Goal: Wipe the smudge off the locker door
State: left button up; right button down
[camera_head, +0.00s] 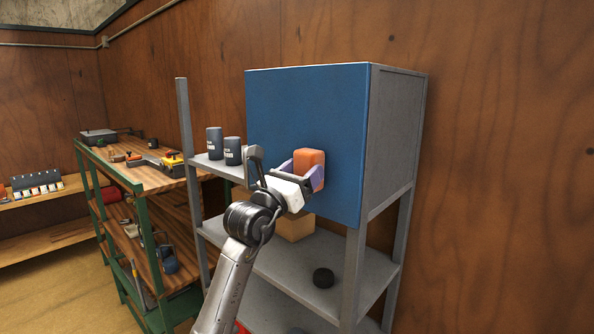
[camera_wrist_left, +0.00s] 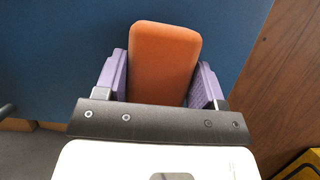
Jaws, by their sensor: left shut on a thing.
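The blue locker door (camera_head: 300,110) fills the front of the grey cabinet on top of the shelf unit; it is also the blue surface in the left wrist view (camera_wrist_left: 60,60). My left gripper (camera_head: 301,178) is shut on an orange block-shaped sponge (camera_head: 309,161), which shows between the purple fingers in the left wrist view (camera_wrist_left: 165,62). The sponge is at the lower middle of the door, against it or very close; I cannot tell which. No smudge shows on the visible part of the door; the sponge and gripper hide a part. My right gripper is not in view.
Two dark cans (camera_head: 232,151) stand on the shelf left of the locker. A green-framed workbench (camera_head: 150,178) with tools stands at the left. A grey post (camera_head: 186,130) rises left of the cans.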

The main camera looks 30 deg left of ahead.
pick_arm(q)
jog(key=shift+s+d, duration=0.2)
jog(key=shift+d, duration=1.75)
jog(key=shift+w+a, duration=0.15)
jog(key=shift+a, duration=0.7)
jog(key=shift+w+a, duration=0.1)
jog(key=shift+a, duration=0.75)
jog(key=shift+w+a, duration=0.3)
jog(key=shift+a, duration=1.4)
jog(key=shift+w+a, duration=0.3)
jog(key=shift+a, duration=1.4)
jog(key=shift+w+a, duration=0.3)
jog(key=shift+a, duration=1.4)
jog(key=shift+w+a+f, duration=0.1)
jog(key=shift+a, duration=0.25)
